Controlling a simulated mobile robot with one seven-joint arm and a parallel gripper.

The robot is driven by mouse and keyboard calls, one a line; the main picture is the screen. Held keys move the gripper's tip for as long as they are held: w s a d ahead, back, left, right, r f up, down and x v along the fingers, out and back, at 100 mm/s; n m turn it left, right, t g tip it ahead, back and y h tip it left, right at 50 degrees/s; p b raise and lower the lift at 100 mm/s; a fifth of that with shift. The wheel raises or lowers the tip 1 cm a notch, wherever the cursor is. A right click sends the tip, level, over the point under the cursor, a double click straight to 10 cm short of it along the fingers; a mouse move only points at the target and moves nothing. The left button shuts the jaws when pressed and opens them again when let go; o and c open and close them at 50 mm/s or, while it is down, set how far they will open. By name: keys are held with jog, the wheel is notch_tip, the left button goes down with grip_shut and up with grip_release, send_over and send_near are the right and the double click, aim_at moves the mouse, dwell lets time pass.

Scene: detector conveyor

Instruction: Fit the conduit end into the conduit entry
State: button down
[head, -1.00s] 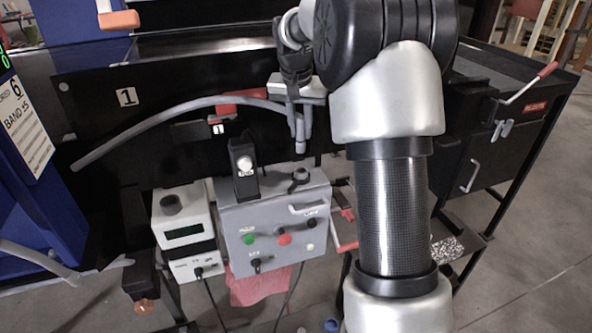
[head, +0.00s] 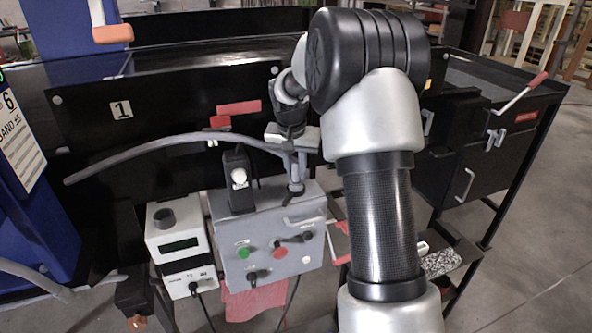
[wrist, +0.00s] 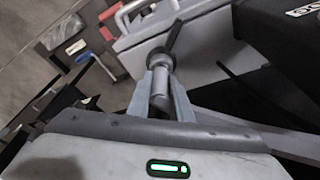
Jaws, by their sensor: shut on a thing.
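The conduit is a long grey tube (head: 150,148) arching from the left to my gripper (head: 296,160). My gripper is shut on the conduit near its right end, and that end (head: 295,176) points down. In the wrist view the grey conduit end (wrist: 160,84) sits between the two fingers of my gripper (wrist: 164,92). The conduit entry (head: 296,190) is a dark round fitting on top of the grey control box (head: 262,218). The conduit end is right above or at the entry. I cannot tell whether it is inside.
A black upright unit (head: 238,178) with a pale knob stands left of the entry on the box. A white meter box (head: 180,240) is further left. A red-handled lever (head: 336,243) is at the box's right side.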

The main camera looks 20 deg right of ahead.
jog(key=shift+f, duration=0.1)
jog(key=c, duration=1.6)
grip_release()
